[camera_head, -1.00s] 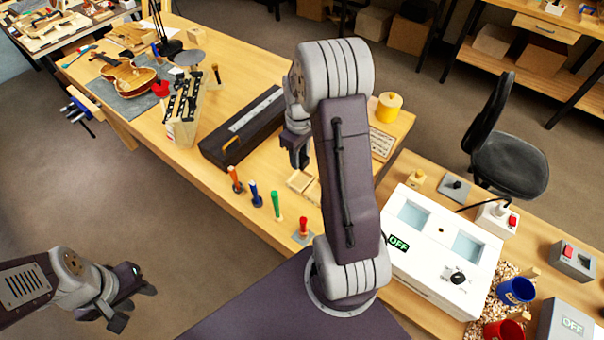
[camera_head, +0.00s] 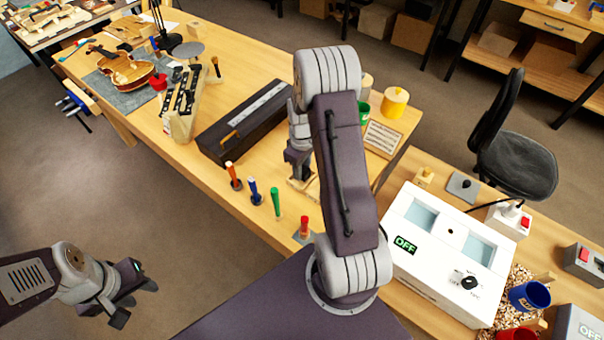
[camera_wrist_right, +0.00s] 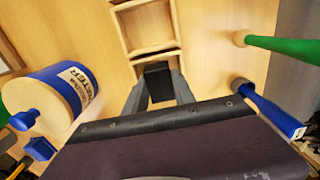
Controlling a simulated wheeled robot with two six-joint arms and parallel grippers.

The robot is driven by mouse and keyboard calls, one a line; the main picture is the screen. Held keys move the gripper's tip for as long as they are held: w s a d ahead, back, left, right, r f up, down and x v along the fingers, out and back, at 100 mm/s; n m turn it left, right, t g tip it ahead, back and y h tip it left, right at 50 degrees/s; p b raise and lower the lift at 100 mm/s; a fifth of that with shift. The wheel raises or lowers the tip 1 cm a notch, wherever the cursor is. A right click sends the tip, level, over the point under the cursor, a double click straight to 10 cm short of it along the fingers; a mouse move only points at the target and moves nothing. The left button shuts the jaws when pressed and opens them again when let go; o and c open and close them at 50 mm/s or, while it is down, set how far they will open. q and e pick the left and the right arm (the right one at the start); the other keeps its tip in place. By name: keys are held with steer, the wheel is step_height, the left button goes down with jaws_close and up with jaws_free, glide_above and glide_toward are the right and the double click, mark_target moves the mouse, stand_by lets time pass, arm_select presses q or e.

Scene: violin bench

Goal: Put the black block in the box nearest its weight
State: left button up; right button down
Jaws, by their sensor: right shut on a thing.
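My right gripper (camera_head: 299,172) is low over the small open wooden boxes (camera_head: 312,187) on the bench. In the right wrist view the gripper (camera_wrist_right: 158,82) is shut on the black block (camera_wrist_right: 157,77), held between its fingertips. The block is at the near, smaller compartment (camera_wrist_right: 163,60); whether it touches the floor there I cannot tell. A larger empty compartment (camera_wrist_right: 147,27) lies beyond. My forearm hides part of the boxes in the head view. My left gripper (camera_head: 130,293) is open and empty, off the bench at the lower left.
Orange (camera_head: 233,176), blue (camera_head: 255,192), green (camera_head: 275,203) and red (camera_head: 304,227) handled tools stand along the front edge. A long black case (camera_head: 243,122) lies behind. A blue-banded jar (camera_wrist_right: 62,95) is left of the gripper in the wrist view.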

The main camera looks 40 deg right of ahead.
step_height(320, 180, down, 2)
steer(key=shift+w+d+f, duration=0.1)
steer(key=shift+w+f, duration=0.05)
steer(key=shift+f, duration=0.2)
steer(key=c, duration=1.5)
jaws_free()
steer(key=shift+f, duration=0.15)
steer(key=shift+o, duration=0.9)
